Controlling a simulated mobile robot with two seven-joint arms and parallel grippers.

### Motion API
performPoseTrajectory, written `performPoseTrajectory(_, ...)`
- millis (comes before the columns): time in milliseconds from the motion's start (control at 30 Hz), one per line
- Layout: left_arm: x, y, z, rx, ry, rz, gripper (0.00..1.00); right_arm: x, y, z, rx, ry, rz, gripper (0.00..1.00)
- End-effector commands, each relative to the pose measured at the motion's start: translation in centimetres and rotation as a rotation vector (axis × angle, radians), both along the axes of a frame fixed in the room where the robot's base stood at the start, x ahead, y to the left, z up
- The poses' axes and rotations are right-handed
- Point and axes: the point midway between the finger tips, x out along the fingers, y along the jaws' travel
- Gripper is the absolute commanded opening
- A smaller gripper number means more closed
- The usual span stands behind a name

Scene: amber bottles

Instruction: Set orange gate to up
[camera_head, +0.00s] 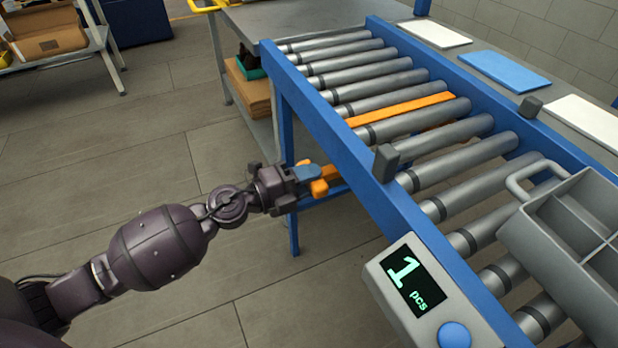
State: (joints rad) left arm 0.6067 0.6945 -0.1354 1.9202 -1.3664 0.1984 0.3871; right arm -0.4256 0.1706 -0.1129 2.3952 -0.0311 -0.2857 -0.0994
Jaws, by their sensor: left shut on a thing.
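The orange gate (400,108) is a flat bar lying across the roller conveyor in a gap between two rollers. It does not stand clearly above the rollers. An orange lever (331,174) sticks out from the conveyor's near left side, below the blue rail. My left gripper (314,180) reaches in from the left and is shut on the lever's outer end. The fingers partly hide the lever's end. My right gripper is not in view.
The blue-railed conveyor (335,128) has bare rollers around the gate. A grey divided crate (562,222) with a handle sits on the rollers at right. A counter box (418,290) reading "1 pcs" has a blue button. Dark blocks (386,163) stand on the rails. Floor at left is clear.

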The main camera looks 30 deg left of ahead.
Motion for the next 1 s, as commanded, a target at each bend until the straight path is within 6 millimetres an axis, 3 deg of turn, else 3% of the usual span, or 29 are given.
performPoseTrajectory(200,0.2,0.0,3.1,-0.002,-0.014,0.001,0.0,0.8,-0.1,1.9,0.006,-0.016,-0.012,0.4)
performPoseTrajectory(400,0.2,0.0,4.9,-0.003,-0.013,0.0,0.0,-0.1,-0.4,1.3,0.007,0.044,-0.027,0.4)
performPoseTrajectory(633,0.1,0.0,4.9,-0.004,-0.005,0.001,0.0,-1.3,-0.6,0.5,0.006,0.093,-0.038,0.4)
performPoseTrajectory(867,0.1,0.0,4.9,-0.005,-0.005,0.0,0.0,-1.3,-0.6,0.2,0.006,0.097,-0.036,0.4)
performPoseTrajectory(900,0.1,0.0,5.0,-0.006,-0.006,0.0,0.31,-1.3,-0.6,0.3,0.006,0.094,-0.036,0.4)
performPoseTrajectory(1000,0.1,0.0,5.0,-0.005,-0.006,0.0,0.46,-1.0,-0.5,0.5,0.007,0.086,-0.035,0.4)
